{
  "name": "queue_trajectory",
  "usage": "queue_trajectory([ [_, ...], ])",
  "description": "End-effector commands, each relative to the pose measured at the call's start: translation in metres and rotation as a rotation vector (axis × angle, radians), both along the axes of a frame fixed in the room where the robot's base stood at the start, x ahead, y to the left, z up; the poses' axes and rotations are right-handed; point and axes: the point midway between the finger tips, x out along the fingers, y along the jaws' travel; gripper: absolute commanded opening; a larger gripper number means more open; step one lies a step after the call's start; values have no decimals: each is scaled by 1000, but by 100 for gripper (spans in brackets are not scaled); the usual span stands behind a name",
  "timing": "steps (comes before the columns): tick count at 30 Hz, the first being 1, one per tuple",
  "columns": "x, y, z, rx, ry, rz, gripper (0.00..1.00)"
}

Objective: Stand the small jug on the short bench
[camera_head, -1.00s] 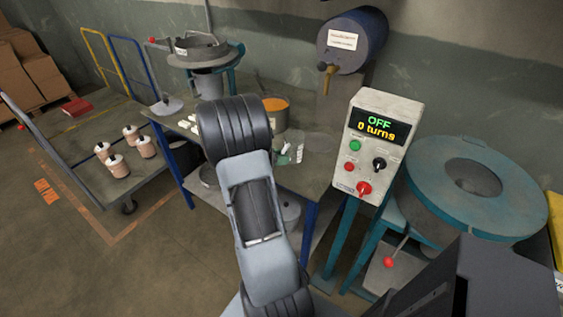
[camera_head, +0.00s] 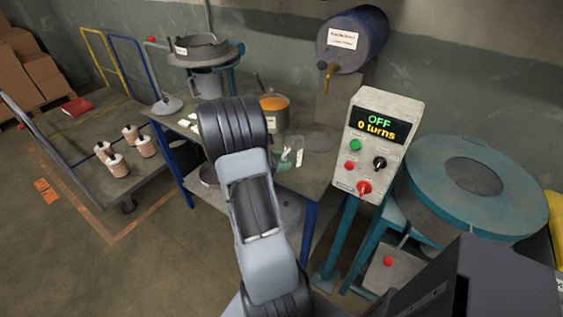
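A grey jug-like vessel with a side handle (camera_head: 207,84) stands upright under the round sieve at the back of the bench. I cannot tell for sure that it is the small jug. The grey-topped bench with blue legs (camera_head: 318,165) stands in the middle, partly hidden by my arm. I cannot tell whether it is the short bench. An orange-filled pot (camera_head: 274,113) and a clear, greenish item (camera_head: 287,158) are on it. My arm rises in front of the bench; my gripper is out of view or hidden behind it.
A control box reading OFF, 0 turns (camera_head: 381,145) and a teal round machine (camera_head: 475,188) stand right. A blue drum with a tap (camera_head: 352,40) is behind. A trolley (camera_head: 85,150) carries several bottles, left. Floor is open at lower left.

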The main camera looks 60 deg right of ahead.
Motion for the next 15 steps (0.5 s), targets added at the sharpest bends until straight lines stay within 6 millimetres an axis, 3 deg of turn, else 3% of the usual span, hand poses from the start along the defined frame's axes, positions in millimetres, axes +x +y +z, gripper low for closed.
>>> queue_trajectory([
  [5, 0, 0, 7, -1, -1, 0, 37],
  [15, 35, 45, 24, 0, -2, 6, 37],
])
